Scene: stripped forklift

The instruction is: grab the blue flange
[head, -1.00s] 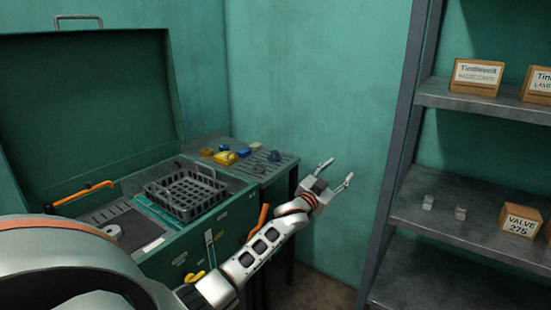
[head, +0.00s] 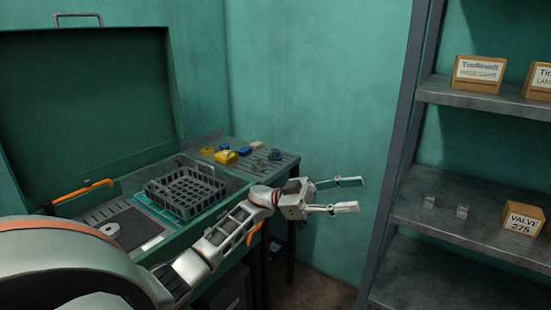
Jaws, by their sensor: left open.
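Small blue pieces lie on the grey slatted side table beside the green chest. One blue piece (head: 244,151) sits behind the yellow block, and another is further left at the back. A dark, bluish round piece (head: 274,155) lies to the right on the slats. They are too small to tell surely which is the blue flange. My left gripper (head: 355,194) is open and empty, in front of and to the right of the side table, with its fingers pointing right, away from the pieces. My right gripper is not in view.
A black crate (head: 186,191) stands in the open green chest (head: 85,110). A yellow block (head: 225,157) lies among the small pieces. The metal shelf (head: 455,203) on the right holds labelled boxes (head: 522,219) and small grey blocks. Bare wall lies between table and shelf.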

